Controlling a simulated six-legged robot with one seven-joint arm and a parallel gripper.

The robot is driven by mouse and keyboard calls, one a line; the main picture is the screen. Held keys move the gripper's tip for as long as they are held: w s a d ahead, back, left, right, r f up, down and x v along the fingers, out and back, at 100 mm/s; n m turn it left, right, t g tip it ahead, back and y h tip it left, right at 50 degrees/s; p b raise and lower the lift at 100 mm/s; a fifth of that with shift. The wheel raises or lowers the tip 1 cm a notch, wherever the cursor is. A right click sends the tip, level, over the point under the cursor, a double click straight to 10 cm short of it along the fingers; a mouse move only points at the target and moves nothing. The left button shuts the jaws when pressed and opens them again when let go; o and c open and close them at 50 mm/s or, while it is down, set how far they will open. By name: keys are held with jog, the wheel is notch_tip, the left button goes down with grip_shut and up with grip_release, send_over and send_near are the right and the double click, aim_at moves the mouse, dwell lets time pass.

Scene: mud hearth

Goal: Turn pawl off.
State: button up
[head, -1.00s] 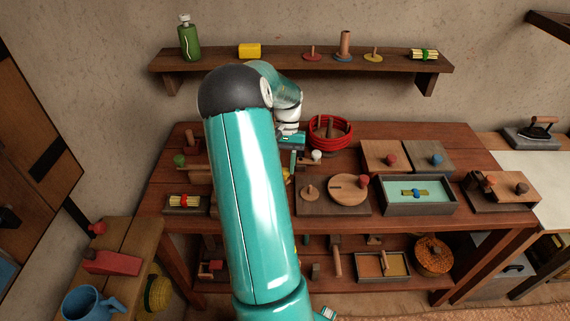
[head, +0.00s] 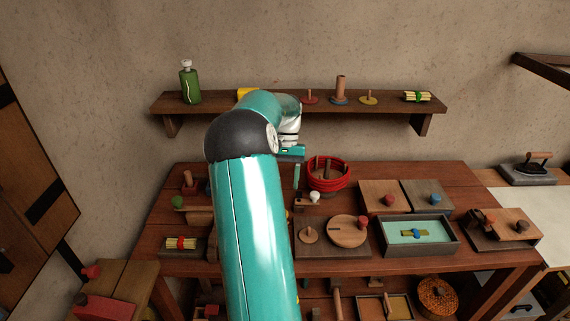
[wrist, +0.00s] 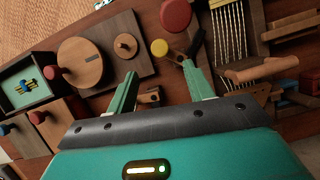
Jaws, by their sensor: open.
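My gripper (wrist: 160,90) is open and empty, its two teal fingers pointing down over the bench. In the head view one finger (head: 297,177) shows beside the red coiled bowl, with the rest behind my arm. Between and beyond the fingers in the wrist view are a small wooden block (wrist: 150,97), a yellow knob (wrist: 159,47) and a dark hooked piece (wrist: 194,42) close to the right finger. I cannot tell for certain which piece is the pawl. A white-knobbed wooden fixture (head: 314,197) stands near the finger in the head view. No contact is visible.
The bench (head: 375,264) is crowded: a red coiled bowl (head: 328,183), a round wooden disc (head: 346,233), a teal-floored tray (head: 452,244) and boxes with knobs. In the wrist view a wooden roller (wrist: 262,69) lies right of the fingers. A wall shelf (head: 285,108) runs behind.

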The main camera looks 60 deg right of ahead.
jog(key=v, duration=0.5)
jog(key=shift+r, duration=0.15)
dwell(0.3)
